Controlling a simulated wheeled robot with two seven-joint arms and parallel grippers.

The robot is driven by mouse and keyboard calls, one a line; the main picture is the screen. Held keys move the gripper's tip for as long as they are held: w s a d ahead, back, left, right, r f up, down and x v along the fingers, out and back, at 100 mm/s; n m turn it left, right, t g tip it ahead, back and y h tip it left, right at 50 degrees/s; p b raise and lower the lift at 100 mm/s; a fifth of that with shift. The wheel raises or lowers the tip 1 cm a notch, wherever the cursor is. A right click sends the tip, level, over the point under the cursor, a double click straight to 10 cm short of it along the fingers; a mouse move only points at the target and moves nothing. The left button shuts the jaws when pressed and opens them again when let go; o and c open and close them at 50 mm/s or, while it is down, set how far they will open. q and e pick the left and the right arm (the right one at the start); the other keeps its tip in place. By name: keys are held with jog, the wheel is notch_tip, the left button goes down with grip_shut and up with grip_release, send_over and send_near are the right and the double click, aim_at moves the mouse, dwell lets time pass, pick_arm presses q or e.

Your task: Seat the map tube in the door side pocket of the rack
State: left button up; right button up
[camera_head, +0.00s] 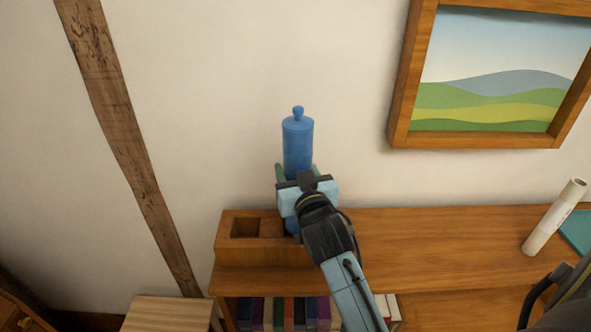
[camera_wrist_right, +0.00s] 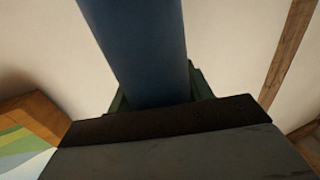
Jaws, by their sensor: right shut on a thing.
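My right gripper (camera_head: 297,176) is shut on a blue bottle-like cylinder (camera_head: 298,145) with a small knob on top. The cylinder is upright; it also fills the middle of the right wrist view (camera_wrist_right: 143,45). Its lower end is mostly hidden behind the gripper, over the right part of the wooden rack (camera_head: 262,256). I cannot tell whether it is inside a pocket. The rack's left pocket (camera_head: 246,227) is open and looks empty. A white tube (camera_head: 553,218), which looks like the map tube, stands on the shelf at the right, apart from the gripper. My left gripper is not in view.
The wooden shelf top (camera_head: 430,240) is clear between rack and white tube. A teal flat thing (camera_head: 577,231) lies beside the tube. A framed landscape (camera_head: 495,95) hangs on the wall, and a timber post (camera_head: 125,140) stands left.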

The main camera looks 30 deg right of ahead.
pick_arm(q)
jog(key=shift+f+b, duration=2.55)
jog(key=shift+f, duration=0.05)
pick_arm(e)
jog(key=shift+f, duration=3.8)
jog(key=o, duration=1.2)
jog(key=shift+c, duration=0.2)
jog(key=shift+s+a, duration=0.1)
